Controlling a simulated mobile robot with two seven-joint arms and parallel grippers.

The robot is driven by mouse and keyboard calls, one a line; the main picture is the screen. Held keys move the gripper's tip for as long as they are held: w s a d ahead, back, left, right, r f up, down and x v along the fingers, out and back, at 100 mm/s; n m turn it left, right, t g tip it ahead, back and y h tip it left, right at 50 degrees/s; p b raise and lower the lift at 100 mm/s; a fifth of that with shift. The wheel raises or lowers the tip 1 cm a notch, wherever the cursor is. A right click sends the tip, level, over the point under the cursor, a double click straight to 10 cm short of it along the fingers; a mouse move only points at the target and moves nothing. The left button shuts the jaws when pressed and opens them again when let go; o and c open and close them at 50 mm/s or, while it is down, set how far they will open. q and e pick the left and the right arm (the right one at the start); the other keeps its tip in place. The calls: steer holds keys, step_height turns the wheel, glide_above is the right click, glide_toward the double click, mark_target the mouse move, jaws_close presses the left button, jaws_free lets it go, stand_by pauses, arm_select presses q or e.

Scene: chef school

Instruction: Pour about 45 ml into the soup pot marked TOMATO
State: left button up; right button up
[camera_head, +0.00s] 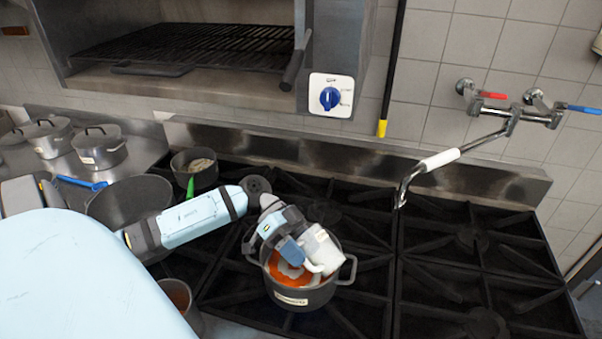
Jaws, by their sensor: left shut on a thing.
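A grey two-handled pot (314,298) with a pale label on its front stands on the black stove. The label is too small to read surely. Orange-red soup shows inside, with a whitish patch on it. My left gripper (296,248) is over this pot, shut on a white jug (325,252). The jug is tilted above the right part of the pot, with its lower end close to the soup. The jug's inside is hidden, and I cannot tell how much it holds. My right gripper is not in view.
A large grey pan (128,199) and a smaller pot (194,169) with a green handle stand left of the arm. Lidded pots (98,149) stand at the far left. A wall tap's spout (402,188) hangs over the stove. The right burners are clear.

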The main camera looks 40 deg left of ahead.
arm_select(q)
steer(key=shift+a+f+h, duration=0.25)
steer(key=shift+h, duration=0.25)
stand_by(1.2)
steer(key=y, duration=0.1)
steer(key=d+r+y, duration=0.1)
steer(key=y, duration=0.1)
steer(key=shift+d+r, duration=0.1)
steer(key=shift+r, duration=0.2)
steer(key=shift+d, duration=0.1)
steer(key=shift+y, duration=0.3)
stand_by(0.4)
steer(key=shift+d+f+y, duration=0.25)
steer(key=shift+f+y, duration=0.1)
steer(key=shift+y, duration=0.45)
steer(key=shift+d+r+y, duration=0.2)
steer(key=shift+d+y, duration=0.25)
steer(key=shift+y, duration=0.35)
